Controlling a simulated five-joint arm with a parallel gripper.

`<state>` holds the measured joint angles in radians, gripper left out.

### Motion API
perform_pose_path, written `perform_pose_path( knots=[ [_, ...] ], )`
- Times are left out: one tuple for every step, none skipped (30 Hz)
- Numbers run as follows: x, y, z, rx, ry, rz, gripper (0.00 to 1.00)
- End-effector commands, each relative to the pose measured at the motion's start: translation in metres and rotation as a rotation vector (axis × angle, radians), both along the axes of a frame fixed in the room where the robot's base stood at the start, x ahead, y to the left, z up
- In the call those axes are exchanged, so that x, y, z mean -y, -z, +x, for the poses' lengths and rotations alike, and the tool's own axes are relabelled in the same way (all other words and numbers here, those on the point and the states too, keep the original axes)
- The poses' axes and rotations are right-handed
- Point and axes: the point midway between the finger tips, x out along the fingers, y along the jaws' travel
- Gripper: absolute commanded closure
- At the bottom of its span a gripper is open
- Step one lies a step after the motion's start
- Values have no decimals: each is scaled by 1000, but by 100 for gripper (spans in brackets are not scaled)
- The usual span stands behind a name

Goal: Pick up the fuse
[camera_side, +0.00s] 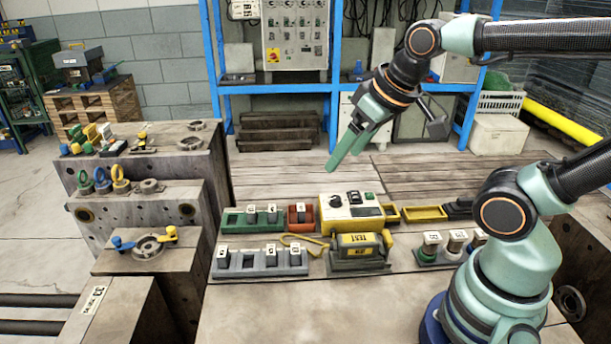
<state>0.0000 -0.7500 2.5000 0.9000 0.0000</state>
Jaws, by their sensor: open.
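Several small dark blocks with white labels, which may be fuses, sit in a green holder (232,221), a red holder (302,224) and a grey holder (262,271) on the bench. Several short round pieces with white labels, one banded green (432,243) and one pale (457,241), stand in a grey base at the right. I cannot tell which piece is the fuse. My gripper (343,161) is open and empty, its fingers pointing down and left, in the air above the bench and apart from everything. My arm partly hides the rightmost round pieces.
A cream and yellow box (349,213) with a knob stands mid-bench. In front is a yellow device marked TEST (361,246), with a yellow cord at its left. A yellow tray (424,213) lies behind the round pieces. Stepped metal blocks (170,165) rise at left. The bench front (300,318) is clear.

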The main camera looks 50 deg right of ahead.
Motion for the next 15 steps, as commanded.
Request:
perform_pose_path(
  knots=[
    [0,0,0,0,0,0,21],
    [0,0,0,0,0,0,21],
    [0,0,0,0,0,0,21],
    [0,0,0,0,0,0,21],
    [0,0,0,0,0,0,20],
    [0,0,0,0,0,0,20],
    [0,0,0,0,0,0,20],
    [0,0,0,0,0,0,20],
    [0,0,0,0,0,0,20],
    [0,0,0,0,0,0,20],
    [0,0,0,0,0,0,20],
    [0,0,0,-1,-1,0,20],
    [0,-1,1,-3,-4,-2,20],
    [0,-1,2,-6,-8,-4,20],
    [0,-2,5,-13,-17,-9,20]
  ],
)
